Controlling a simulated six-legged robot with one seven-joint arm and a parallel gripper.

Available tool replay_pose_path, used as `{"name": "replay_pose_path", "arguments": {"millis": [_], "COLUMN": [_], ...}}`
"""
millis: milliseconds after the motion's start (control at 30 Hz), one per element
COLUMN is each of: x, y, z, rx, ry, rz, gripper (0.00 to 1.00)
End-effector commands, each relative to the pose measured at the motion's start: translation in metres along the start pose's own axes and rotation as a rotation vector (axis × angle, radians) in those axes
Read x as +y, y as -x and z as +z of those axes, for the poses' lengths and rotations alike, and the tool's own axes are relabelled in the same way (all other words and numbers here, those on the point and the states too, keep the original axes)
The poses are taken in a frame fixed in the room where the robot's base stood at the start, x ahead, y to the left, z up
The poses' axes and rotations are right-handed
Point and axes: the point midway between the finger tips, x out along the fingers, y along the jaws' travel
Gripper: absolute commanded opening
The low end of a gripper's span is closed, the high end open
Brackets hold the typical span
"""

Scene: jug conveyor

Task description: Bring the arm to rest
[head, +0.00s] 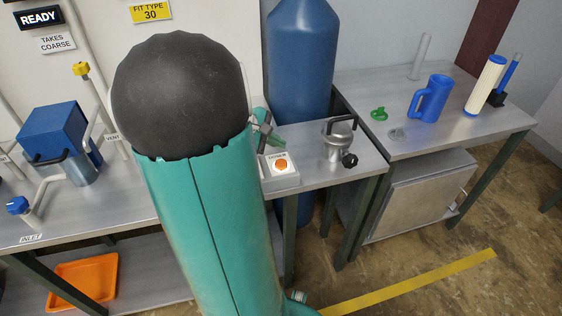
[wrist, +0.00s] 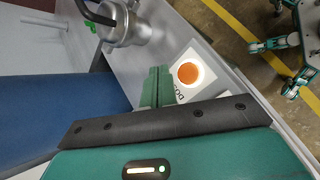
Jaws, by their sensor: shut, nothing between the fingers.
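My teal arm fills the middle of the head view, and its dark round joint hides part of the bench behind. My gripper (head: 262,128) shows only in part beside the arm, over the bench. In the wrist view my gripper's green fingers (wrist: 157,86) are together with nothing between them. The box also stands in the head view (head: 283,180), just below the gripper. I cannot tell whether the fingertips touch it.
A steel pot (head: 338,145) stands right of the box, before a blue tank (head: 298,60). A blue-topped housing (head: 55,135) is left. Open floor lies in front.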

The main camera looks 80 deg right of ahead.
Motion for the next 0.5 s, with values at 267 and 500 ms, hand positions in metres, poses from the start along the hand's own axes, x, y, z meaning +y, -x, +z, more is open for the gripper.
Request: {"name": "replay_pose_path", "arguments": {"millis": [267, 500], "x": [0.0045, 0.0044], "y": [0.0066, 0.0064], "z": [0.0046, 0.0045], "rx": [0.000, 0.000], "ry": [0.001, 0.001], "rz": [0.000, 0.000], "gripper": [0.00, 0.00]}}
